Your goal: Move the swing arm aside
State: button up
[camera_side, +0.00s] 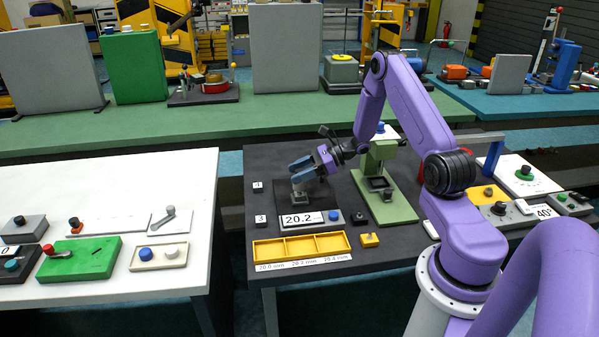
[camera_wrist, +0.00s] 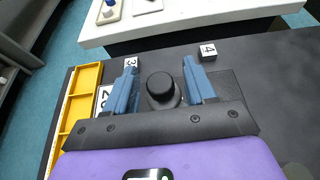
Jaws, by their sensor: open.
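The grey lever (camera_side: 165,217) on a thin white panel (camera_side: 110,226) on the white table at the left looks like the swing arm. It lies slanted from lower left to upper right. My gripper (camera_side: 299,168) is over the dark table, well to the right of that panel. In the wrist view my gripper (camera_wrist: 160,62) is open, its blue fingers on either side of a black round-topped piece (camera_wrist: 161,87) and apart from it. The lever cannot be made out in the wrist view.
Near my gripper are a display reading 20.2 (camera_side: 299,219), a yellow three-part tray (camera_side: 303,247) and a green stand (camera_side: 384,200). A green box with a red handle (camera_side: 79,258) sits in front of the white panel. A gap separates the two tables.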

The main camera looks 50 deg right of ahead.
grip_shut()
jog(key=shift+w, duration=0.1)
jog(key=w+d+m+t+h, duration=0.3)
jog(key=w+d+m+h, duration=0.3)
jog(key=w+m+h, duration=0.5)
jog(key=shift+d+m+h, duration=0.25)
jog(key=shift+m+h, duration=0.35)
jog(key=shift+h, duration=0.6)
jog(key=shift+d+r, duration=0.1)
jog(key=shift+r, duration=0.05)
grip_release()
